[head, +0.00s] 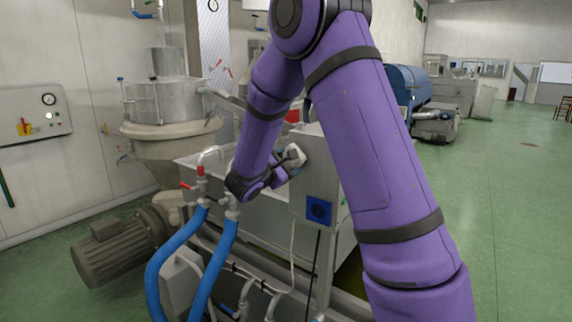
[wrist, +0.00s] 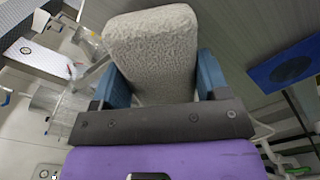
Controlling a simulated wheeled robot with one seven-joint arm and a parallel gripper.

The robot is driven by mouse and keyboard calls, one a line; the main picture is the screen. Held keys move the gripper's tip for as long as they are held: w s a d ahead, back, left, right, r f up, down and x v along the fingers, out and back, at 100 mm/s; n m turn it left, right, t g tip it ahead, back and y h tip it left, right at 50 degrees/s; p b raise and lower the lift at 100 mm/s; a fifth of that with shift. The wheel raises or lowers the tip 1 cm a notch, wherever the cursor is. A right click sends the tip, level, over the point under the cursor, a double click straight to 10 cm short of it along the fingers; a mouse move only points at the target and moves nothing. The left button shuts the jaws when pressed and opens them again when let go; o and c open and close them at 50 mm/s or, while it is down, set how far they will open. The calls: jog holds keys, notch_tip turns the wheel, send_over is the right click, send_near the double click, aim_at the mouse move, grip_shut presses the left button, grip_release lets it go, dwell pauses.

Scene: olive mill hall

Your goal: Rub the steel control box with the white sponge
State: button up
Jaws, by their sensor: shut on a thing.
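The steel control box (head: 318,173) stands upright in the middle of the head view, with a blue socket plate (head: 319,210) low on its front. My arm hides part of its right side and top. My gripper (head: 287,168) is at the box's upper left. It is shut on the white sponge (wrist: 150,50), which sits between the blue fingers in the wrist view. In the head view the sponge (head: 295,155) is small and partly hidden, beside the box. I cannot tell whether it touches the box. The socket plate also shows at the right of the wrist view (wrist: 285,66).
Blue hoses (head: 180,250) and pipes with red-handled valves (head: 201,172) stand just left of the gripper. A motor (head: 115,252) and a steel hopper (head: 170,100) are further left. Green floor (head: 500,190) is open on the right.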

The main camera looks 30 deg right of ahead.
aim_at(297, 166)
jog(key=shift+x, duration=1.05)
dwell(0.5)
jog(key=shift+s+d, duration=0.3)
jog(key=shift+s, duration=0.65)
jog(key=shift+s+d, duration=0.3)
jog(key=shift+s, duration=0.65)
jog(key=shift+d, duration=0.1)
jog(key=shift+w+a, duration=0.25)
jog(key=shift+w, duration=0.7)
jog(key=shift+w+a, duration=0.25)
jog(key=shift+w, duration=0.75)
jog(key=shift+c, duration=0.3)
jog(key=shift+a, duration=0.1)
jog(key=shift+v, duration=2.9)
jog(key=shift+a, duration=0.1)
